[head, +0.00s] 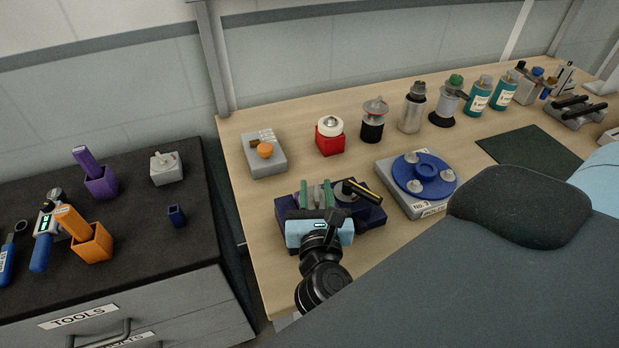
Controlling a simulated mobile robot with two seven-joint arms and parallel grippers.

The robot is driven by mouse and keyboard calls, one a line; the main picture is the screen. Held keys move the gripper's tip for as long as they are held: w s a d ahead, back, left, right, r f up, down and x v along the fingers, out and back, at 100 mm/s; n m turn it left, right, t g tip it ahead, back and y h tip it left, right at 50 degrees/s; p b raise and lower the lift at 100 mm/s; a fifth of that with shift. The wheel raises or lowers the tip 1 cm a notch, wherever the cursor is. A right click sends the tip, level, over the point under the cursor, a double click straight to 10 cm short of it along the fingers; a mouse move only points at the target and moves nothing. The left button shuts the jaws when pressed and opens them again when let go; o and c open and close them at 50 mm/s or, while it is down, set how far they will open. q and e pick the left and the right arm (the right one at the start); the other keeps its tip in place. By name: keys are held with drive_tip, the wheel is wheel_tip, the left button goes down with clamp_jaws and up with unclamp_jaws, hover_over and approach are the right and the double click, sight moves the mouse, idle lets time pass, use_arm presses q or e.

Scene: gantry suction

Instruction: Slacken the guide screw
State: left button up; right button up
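A dark blue fixture (371,216) sits near the left front of the wooden bench. A black handle with a yellow band (362,191) lies tilted across its top right. Upright green pieces (318,194) stand at its top left; I cannot tell whether they belong to the fixture. I cannot make out the guide screw itself.
A grey block with a blue disc (407,177) stands close right of the fixture. A grey box with an orange knob (265,150) and a red block (329,138) stand behind. Bottles line the back. A dark mat (528,147) lies right. A tool cabinet (130,275) stands left.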

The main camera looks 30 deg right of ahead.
drive_tip(key=shift+w+d, duration=0.2)
drive_tip(key=shift+w, duration=0.05)
drive_tip(key=shift+s, duration=0.1)
drive_tip(key=shift+c, duration=0.3)
clamp_jaws()
use_arm(q)
drive_tip(key=shift+s+f, duration=0.1)
